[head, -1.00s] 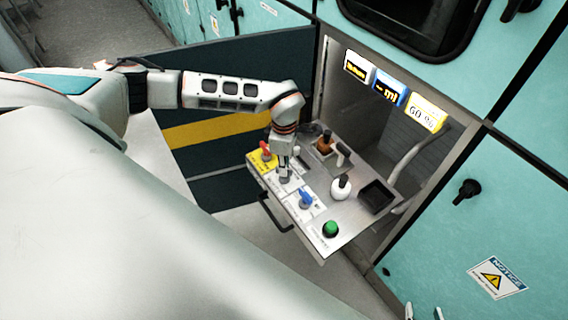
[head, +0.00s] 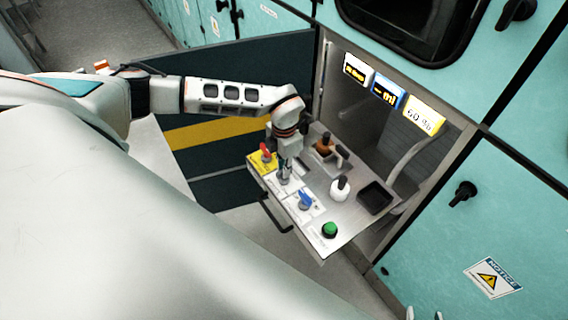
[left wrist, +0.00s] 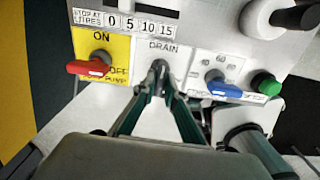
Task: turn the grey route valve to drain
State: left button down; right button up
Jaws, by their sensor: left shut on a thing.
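The grey route valve (left wrist: 158,88) is on a white plate marked DRAIN (left wrist: 165,46) in the left wrist view. The fingers of my left gripper (left wrist: 160,70) are shut on it and hide most of it, so its pointing direction is unclear. In the head view my left gripper (head: 285,168) reaches down onto the panel (head: 312,188) between the red and blue handles. The tips of my right gripper (head: 424,314) show at the bottom edge, apart and empty, far from the panel.
Beside the valve are a red pump handle (left wrist: 90,68) on a yellow plate and a blue handle (left wrist: 222,87). A green button (left wrist: 265,84) is further right. A white black-topped bottle (head: 340,188) and a dark square recess (head: 375,197) are behind. Three displays (head: 390,88) hang above.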

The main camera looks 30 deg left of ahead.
pick_arm(q)
jog(key=shift+n, duration=0.3)
jog(key=c, duration=2.1)
grip_release()
notch_tip(320, 180, up, 12)
jog(key=shift+s, duration=0.1)
